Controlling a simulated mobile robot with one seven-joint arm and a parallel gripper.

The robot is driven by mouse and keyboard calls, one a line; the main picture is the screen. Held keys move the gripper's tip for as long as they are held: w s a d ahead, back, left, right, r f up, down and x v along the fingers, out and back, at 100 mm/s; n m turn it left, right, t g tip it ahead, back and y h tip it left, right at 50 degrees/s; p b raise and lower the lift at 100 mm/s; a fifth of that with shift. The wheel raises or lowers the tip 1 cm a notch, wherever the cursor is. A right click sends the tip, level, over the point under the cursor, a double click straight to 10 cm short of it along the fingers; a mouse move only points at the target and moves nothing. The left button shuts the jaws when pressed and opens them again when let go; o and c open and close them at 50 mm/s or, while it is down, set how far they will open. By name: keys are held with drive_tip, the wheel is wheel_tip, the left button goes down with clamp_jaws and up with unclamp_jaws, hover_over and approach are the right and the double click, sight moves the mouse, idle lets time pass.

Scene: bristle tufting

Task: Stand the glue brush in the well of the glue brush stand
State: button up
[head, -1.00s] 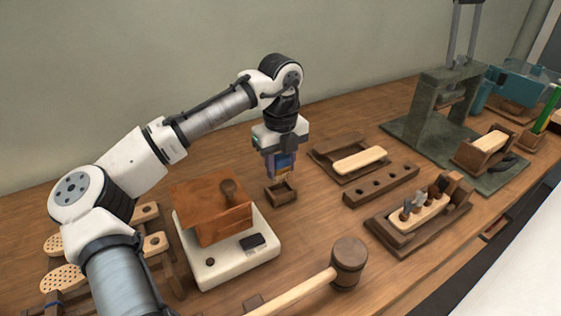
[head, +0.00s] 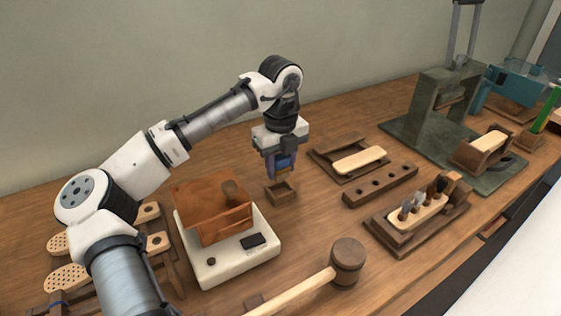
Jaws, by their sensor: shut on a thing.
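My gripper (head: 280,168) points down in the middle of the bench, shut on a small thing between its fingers. I take this to be the glue brush, but it is mostly hidden by the fingers; only a little blue and tan shows there. Just below stands a small open wooden box (head: 283,196), which looks like the glue brush stand with its well facing up. The fingertips are over its back part. I cannot tell whether the held thing reaches into the well.
A white scale-like box (head: 262,268) with a brown wooden piece is at front left. A mallet (head: 348,260) lies in front. Right are a holed wooden bar (head: 380,187), a tray (head: 325,155) with a pale block, a tool rack (head: 395,240) and a green press (head: 440,100).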

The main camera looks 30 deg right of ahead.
sight(281, 183)
drive_tip(key=shift+f, duration=0.2)
idle(0.4)
drive_tip(key=shift+f+b, duration=0.85)
drive_tip(key=shift+f, duration=1.5)
drive_tip(key=shift+s+f, duration=0.1)
drive_tip(key=shift+f, duration=0.05)
drive_tip(key=o, duration=1)
drive_tip(key=shift+f, duration=0.1)
drive_tip(key=shift+o, duration=0.2)
drive_tip(key=c, duration=0.3)
drive_tip(key=shift+a, duration=0.15)
